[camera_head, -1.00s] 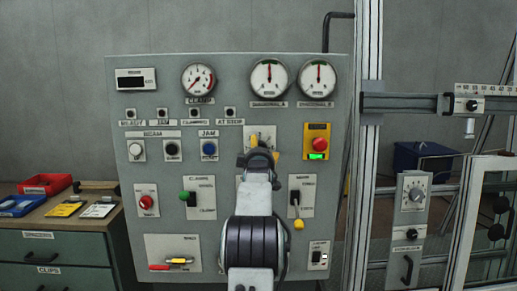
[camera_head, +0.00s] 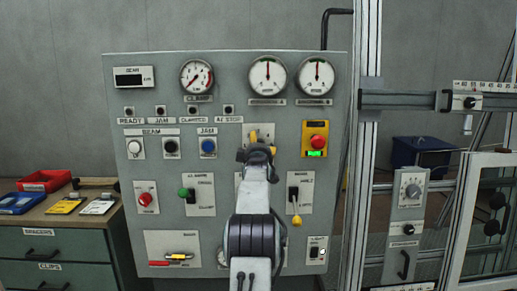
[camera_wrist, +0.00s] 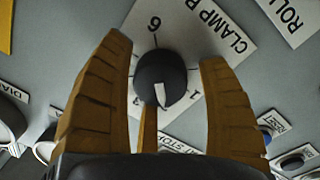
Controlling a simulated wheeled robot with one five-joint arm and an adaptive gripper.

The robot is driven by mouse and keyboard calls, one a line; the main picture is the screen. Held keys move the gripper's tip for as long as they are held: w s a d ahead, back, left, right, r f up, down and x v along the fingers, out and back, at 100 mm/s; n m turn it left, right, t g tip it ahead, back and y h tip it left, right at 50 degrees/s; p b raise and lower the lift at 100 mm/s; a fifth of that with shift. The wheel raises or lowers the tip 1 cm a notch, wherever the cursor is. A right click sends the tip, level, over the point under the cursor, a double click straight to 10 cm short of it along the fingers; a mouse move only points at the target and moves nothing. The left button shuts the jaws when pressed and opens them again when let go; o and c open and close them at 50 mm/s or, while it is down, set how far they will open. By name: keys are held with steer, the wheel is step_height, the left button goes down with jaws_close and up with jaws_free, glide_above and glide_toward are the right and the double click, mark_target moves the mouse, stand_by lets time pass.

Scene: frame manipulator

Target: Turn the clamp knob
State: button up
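The clamp knob (camera_wrist: 162,78) is a round black knob with a white pointer mark, on a white plate (camera_wrist: 192,35) labelled "CLAMP B…", with the digits 6 and 1 readable. My gripper (camera_wrist: 166,62) is open, with one tan finger on each side of the knob. Gaps show between the knob and both fingers. In the head view my gripper (camera_head: 257,148) is at the panel's middle, below the gauges. It hides the knob there; only the plate's top (camera_head: 262,129) shows.
The grey panel (camera_head: 225,112) carries gauges, buttons and levers. A green-knobbed lever (camera_head: 185,192) and a yellow-tipped lever (camera_head: 296,219) flank my arm. A red emergency button (camera_head: 317,141) is to the right. A metal post (camera_head: 366,60) stands beyond the panel's right edge.

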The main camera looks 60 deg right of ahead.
steer(key=c, duration=1)
steer(key=shift+c, duration=0.2)
steer(key=shift+m, duration=0.3)
steer(key=m, duration=0.3)
steer(key=shift+m+p, duration=0.35)
steer(key=shift+m, duration=0.05)
steer(key=shift+w+a+m+y+p, duration=0.1)
steer(key=shift+m+y+p, duration=0.2)
steer(key=shift+m, duration=1.8)
steer(key=o, duration=1.2)
